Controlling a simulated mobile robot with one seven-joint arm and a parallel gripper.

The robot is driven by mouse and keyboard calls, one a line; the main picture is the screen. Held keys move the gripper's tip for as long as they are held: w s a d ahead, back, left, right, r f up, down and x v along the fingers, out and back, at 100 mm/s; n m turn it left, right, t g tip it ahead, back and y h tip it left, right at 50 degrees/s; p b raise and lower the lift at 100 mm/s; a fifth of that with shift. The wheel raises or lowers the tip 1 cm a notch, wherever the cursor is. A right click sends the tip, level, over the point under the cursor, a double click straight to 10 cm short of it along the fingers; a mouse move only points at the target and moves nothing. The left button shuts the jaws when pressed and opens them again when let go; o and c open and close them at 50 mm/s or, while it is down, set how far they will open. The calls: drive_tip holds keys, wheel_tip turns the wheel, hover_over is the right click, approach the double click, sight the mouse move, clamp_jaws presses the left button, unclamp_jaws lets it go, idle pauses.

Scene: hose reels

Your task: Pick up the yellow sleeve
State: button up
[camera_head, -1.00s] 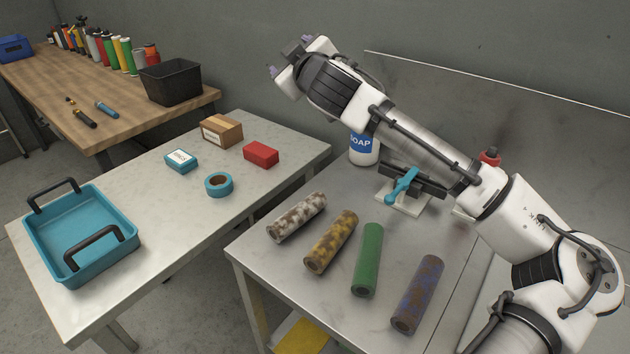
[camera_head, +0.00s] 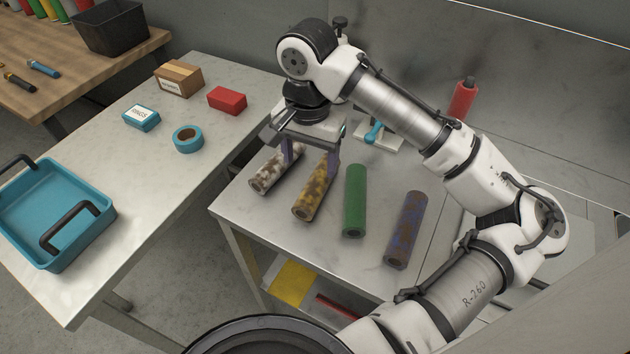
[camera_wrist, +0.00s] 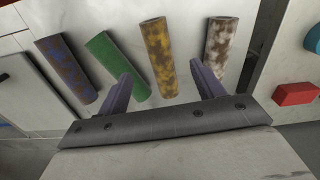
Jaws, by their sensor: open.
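The yellow sleeve (camera_head: 313,200) is a mottled yellow and brown tube lying on the metal table, between the mottled white sleeve (camera_head: 268,181) and the green sleeve (camera_head: 354,200). In the wrist view the yellow sleeve (camera_wrist: 158,55) lies in line with the gap between the fingers. My gripper (camera_head: 312,163) is open and empty, pointing down over the far part of the yellow and white sleeves. In the wrist view its two purple fingers (camera_wrist: 163,84) stand apart, one toward the green sleeve, the other by the white sleeve. I cannot tell its exact height above the table.
A blue and rust sleeve (camera_head: 405,228) lies right of the green one. A blue-handled clamp (camera_head: 374,133) and a red bottle (camera_head: 462,98) stand behind. The left table holds a teal tray (camera_head: 45,208), blue tape (camera_head: 187,139), a red box (camera_head: 227,100) and small cartons.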

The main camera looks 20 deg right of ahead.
sight(311, 191)
wheel_tip(311, 191, down, 5)
drive_tip(key=shift+r, duration=0.1)
drive_tip(key=shift+s+f+p, duration=0.2)
drive_tip(key=shift+f+p, duration=0.65)
drive_tip(key=shift+f, duration=1.9)
drive_tip(key=c, duration=1.1)
drive_tip(key=shift+r, duration=0.15)
